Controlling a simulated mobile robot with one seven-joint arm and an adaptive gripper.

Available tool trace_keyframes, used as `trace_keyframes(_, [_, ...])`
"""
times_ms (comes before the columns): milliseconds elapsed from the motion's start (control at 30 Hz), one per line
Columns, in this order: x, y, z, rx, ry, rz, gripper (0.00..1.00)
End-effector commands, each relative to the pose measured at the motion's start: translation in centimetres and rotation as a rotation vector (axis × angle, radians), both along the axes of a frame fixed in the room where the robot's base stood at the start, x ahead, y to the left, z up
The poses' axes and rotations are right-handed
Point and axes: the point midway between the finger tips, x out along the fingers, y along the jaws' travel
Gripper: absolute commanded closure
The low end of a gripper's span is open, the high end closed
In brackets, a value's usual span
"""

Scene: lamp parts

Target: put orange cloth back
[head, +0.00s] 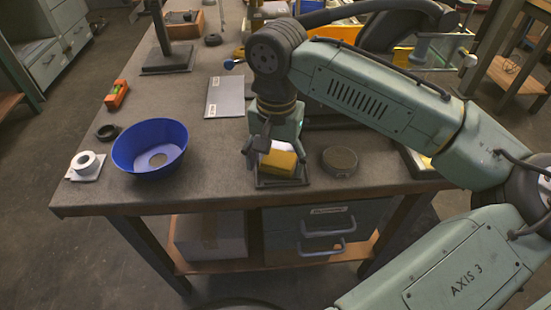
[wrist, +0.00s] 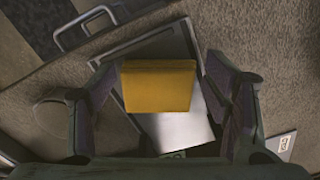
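The orange cloth shows as a yellow-orange folded block (head: 278,164) near the front edge of the bench, and it also shows in the wrist view (wrist: 158,86). It lies in a small dark tray (head: 282,185), over or against a white flat piece (wrist: 178,130). My gripper (head: 276,160) points down over the tray. In the wrist view its two fingers stand apart on either side of the cloth, with gaps visible between fingers and cloth. I cannot tell the exact height of the fingertips above the tray.
A dark round disc (head: 340,161) lies close right of the tray. A blue bowl (head: 150,147), a white flanged ring (head: 86,164), a black ring (head: 107,132) and an orange level (head: 116,95) are at left. A grey folder (head: 225,97) lies behind. Bench is clear between bowl and tray.

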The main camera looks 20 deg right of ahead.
Motion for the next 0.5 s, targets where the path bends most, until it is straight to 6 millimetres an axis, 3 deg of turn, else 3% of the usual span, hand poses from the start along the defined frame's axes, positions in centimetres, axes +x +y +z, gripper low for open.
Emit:
trace_keyframes(367, [0.01, -0.01, 0.04, 0.0, 0.0, 0.0, 0.21])
trace_keyframes(500, [0.02, -0.05, 0.92, -0.001, -0.001, -0.001, 0.21])
